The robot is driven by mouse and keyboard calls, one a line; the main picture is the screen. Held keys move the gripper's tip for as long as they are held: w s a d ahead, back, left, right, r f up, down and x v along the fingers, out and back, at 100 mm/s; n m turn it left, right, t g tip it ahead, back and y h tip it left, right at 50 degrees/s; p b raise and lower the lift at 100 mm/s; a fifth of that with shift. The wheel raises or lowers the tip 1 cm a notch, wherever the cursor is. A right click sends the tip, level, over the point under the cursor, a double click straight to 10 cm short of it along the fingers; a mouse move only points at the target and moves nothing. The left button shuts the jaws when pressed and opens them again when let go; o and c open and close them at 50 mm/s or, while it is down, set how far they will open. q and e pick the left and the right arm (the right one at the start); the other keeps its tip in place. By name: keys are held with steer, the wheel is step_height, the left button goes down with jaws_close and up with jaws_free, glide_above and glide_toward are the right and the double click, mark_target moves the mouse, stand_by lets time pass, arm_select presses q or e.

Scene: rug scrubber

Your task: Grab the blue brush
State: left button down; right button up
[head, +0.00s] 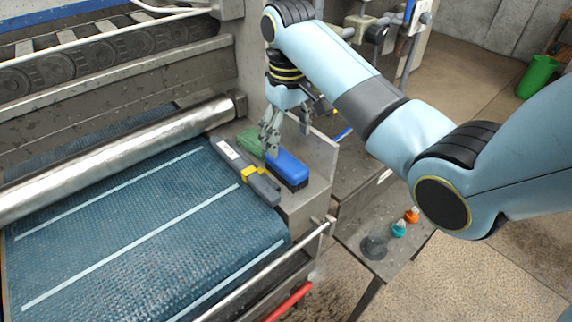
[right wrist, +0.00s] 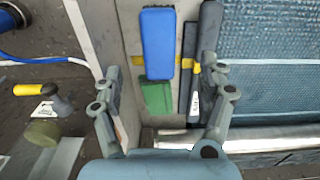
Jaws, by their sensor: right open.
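The blue brush (head: 287,168) lies on the metal side ledge of the machine, beside the rug belt. In the right wrist view the blue brush (right wrist: 158,43) shows lengthwise, between and beyond the fingertips. My right gripper (head: 287,143) is open and empty, above and slightly behind the brush in the head view. In the right wrist view its two fingers (right wrist: 165,72) stand wide apart, with the brush in the gap. I see no contact with the brush. My left gripper is in neither view.
A green block (head: 250,142) lies close behind the brush. A dark grey tool with a yellow band (head: 262,187) lies along its left side. An upright metal plate (head: 320,160) edges the ledge on the right. A steel roller (head: 120,150) crosses the blue rug (head: 120,240).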

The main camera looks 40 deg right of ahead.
mark_target(286, 160)
steer(key=shift+w+r, duration=0.1)
steer(key=shift+w, duration=0.4)
step_height(286, 160, down, 10)
steer(key=shift+s+d+f, duration=0.1)
steer(key=shift+f, duration=0.05)
steer(key=c, duration=1.4)
steer(key=shift+o, duration=0.2)
